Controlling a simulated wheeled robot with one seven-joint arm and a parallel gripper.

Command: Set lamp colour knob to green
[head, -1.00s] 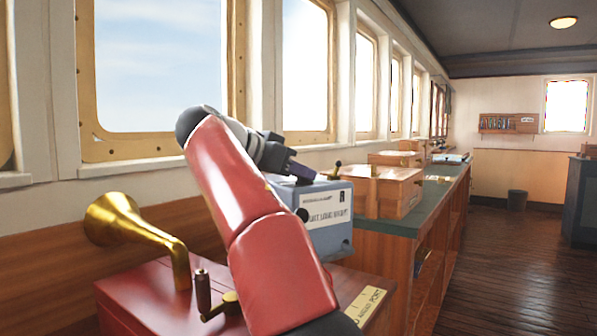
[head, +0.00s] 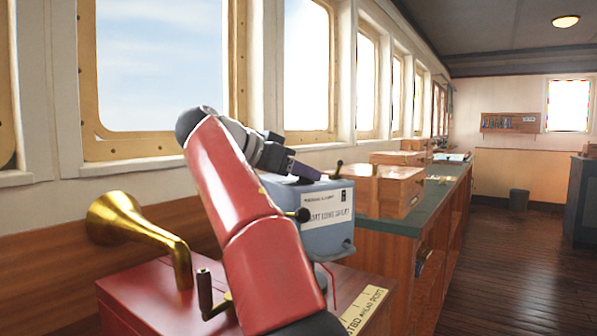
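A blue-grey box (head: 328,238) with white label plates stands at the left end of the green-topped counter, behind my red arm. A small black-tipped lever (head: 338,168) rises from its top, and a dark round knob (head: 303,215) shows on its near side. I cannot tell which of these is the lamp colour knob or what colour it is set to. My gripper (head: 312,174) is at the top of the box, pointing right. Its fingers are small and partly hidden, so I cannot tell whether they are open or touching anything.
Wooden boxes (head: 398,190) stand farther along the counter (head: 428,222). Windows line the left wall. The floor on the right (head: 510,265) is clear.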

